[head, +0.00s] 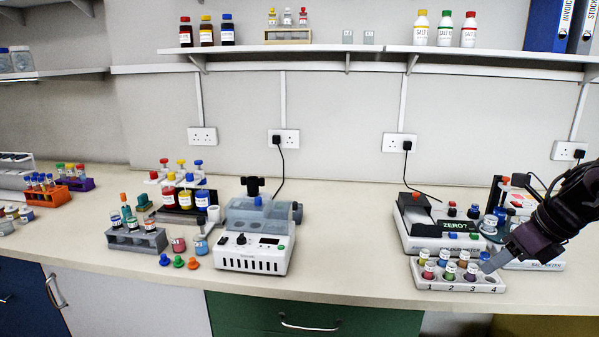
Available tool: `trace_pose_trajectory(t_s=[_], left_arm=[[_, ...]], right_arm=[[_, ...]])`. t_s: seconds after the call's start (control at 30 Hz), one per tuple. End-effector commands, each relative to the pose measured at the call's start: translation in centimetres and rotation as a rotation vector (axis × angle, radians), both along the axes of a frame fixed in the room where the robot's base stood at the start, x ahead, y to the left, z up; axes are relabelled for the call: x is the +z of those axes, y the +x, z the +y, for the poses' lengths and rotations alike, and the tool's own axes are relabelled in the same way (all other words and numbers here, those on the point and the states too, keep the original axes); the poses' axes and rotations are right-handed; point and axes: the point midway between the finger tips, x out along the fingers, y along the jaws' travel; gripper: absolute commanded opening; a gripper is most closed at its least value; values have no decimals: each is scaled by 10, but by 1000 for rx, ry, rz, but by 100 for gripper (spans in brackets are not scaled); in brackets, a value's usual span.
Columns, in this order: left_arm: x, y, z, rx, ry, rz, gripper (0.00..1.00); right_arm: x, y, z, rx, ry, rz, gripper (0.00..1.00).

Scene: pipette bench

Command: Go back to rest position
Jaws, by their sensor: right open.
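My right gripper (496,263) comes in from the right edge, over the right end of a white numbered vial rack (458,286). Its fingertips are close to the vials near positions 3 and 4; the gap between the fingers is hard to see, and no object shows in it. The rack holds several small vials with coloured contents and pale caps. My left gripper is not in view.
A white device marked ZERO (459,255) stands behind the rack, with another instrument to its right. A white boxy machine (252,262) stands mid-bench. Left of it are a grey tube rack (136,240) and loose coloured stoppers (178,262). The bench between machine and rack (350,255) is clear.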

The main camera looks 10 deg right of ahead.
Motion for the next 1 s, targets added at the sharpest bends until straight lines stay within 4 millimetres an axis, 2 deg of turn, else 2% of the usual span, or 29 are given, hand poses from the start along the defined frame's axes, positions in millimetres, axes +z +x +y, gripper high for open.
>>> trace_pose_trajectory(t_s=[0.27,0.37,0.47,0.57,0.6,0.73,0.87,0.9,1.0], left_arm=[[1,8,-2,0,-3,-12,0],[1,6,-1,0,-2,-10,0],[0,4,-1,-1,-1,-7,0],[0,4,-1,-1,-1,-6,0],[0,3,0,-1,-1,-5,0],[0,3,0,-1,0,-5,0],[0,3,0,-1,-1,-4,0],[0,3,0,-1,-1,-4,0],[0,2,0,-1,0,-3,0]], right_arm=[[-32,18,-46,-237,186,-66,45],[-54,23,-70,-366,280,-89,45],[-91,25,-102,-543,401,-107,45],[-146,19,-139,-776,550,-116,45],[-172,14,-152,-877,610,-116,45],[-264,-13,-181,-1195,781,-93,45],[-356,-52,-188,-1487,912,-51,45],[-384,-65,-186,-1575,945,-35,45],[-450,-101,-173,-1783,1013,7,45]])
